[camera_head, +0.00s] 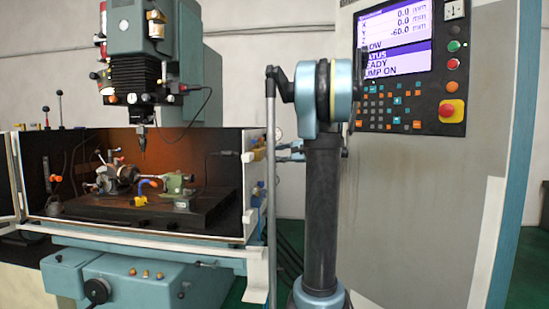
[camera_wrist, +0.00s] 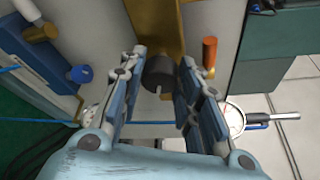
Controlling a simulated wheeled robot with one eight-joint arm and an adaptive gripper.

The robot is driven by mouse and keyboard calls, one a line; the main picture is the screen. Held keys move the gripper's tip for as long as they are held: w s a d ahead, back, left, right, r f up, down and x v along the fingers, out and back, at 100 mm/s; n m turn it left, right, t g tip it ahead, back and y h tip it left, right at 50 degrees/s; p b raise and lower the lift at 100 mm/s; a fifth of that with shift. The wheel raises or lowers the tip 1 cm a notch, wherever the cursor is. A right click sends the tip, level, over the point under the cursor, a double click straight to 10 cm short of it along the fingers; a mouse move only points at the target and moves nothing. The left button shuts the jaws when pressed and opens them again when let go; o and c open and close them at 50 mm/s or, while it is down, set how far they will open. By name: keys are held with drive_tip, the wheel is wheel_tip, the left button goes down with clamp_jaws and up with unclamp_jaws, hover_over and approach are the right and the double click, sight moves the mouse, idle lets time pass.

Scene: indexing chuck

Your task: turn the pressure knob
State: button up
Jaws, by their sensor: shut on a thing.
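The pressure knob, a dark round knob (camera_wrist: 159,72) with a pale mark on its side, sits at the end of a brass-coloured block (camera_wrist: 158,25) in the wrist view. My gripper (camera_wrist: 164,62) has one finger on each side of the knob and is shut on it. The contact faces of the fingers are partly hidden. A white round dial gauge (camera_wrist: 234,119) with a red needle lies right of and below the knob, beside the right finger. In the head view I cannot make out my gripper or the knob.
In the wrist view a copper-coloured cylinder (camera_wrist: 209,52) stands close to the right finger, and a blue knob (camera_wrist: 80,73) is left of the left finger. A blue line (camera_wrist: 38,121) runs nearby. The machine enclosure (camera_head: 140,228) and control panel (camera_head: 405,70) show in the head view.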

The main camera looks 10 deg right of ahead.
drive_tip(key=shift+f, duration=0.1)
idle(0.3)
drive_tip(key=o, duration=1.1)
drive_tip(key=shift+c, duration=0.2)
drive_tip(key=v, duration=1.2)
drive_tip(key=shift+w, duration=0.1)
